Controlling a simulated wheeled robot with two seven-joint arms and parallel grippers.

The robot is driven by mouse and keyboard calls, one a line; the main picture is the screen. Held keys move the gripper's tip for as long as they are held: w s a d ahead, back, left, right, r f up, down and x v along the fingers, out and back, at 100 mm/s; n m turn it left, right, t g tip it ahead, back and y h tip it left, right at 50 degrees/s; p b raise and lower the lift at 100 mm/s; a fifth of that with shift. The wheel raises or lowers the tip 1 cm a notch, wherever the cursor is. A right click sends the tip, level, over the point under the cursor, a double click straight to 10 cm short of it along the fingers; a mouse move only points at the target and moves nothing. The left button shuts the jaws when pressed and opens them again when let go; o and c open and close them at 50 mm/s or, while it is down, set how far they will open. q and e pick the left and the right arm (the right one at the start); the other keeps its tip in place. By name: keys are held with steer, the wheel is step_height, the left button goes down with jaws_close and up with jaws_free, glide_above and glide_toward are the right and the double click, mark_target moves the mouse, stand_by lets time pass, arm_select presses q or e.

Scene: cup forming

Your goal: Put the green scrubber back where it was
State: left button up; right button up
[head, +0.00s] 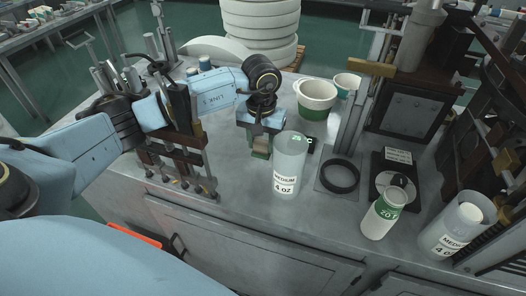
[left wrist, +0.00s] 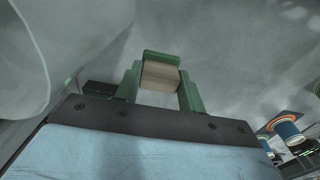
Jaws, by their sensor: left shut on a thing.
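The green scrubber (head: 261,155), a small block with a green face and a tan body, is held between the fingertips of my left gripper (head: 262,143). It also shows between the fingers in the left wrist view (left wrist: 160,74). My left gripper is shut on it, just left of the clear cylinder labelled MEDIUM 4 OZ (head: 289,165). The scrubber is low over the grey table top (head: 235,185); I cannot tell whether it touches the surface. My right gripper is not in view.
A wooden rack with metal rods (head: 180,150) stands left of the gripper. Behind right are a white-and-green tub (head: 315,98) and a smaller cup (head: 346,84). The front table strip is clear.

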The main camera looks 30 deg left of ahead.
mark_target(262, 151)
arm_select(q)
steer(key=shift+f, duration=0.4)
steer(key=shift+w+f, duration=0.1)
steer(key=shift+f, duration=1.85)
steer(key=o, duration=0.9)
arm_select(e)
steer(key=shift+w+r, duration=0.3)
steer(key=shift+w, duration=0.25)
arm_select(q)
steer(key=shift+r, duration=0.1)
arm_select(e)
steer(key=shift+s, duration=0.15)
arm_select(q)
steer(key=shift+w+r, duration=0.1)
steer(key=shift+r, duration=0.2)
step_height(262, 151, up, 11)
steer(key=shift+r+b, duration=0.15)
steer(key=shift+b, duration=0.5)
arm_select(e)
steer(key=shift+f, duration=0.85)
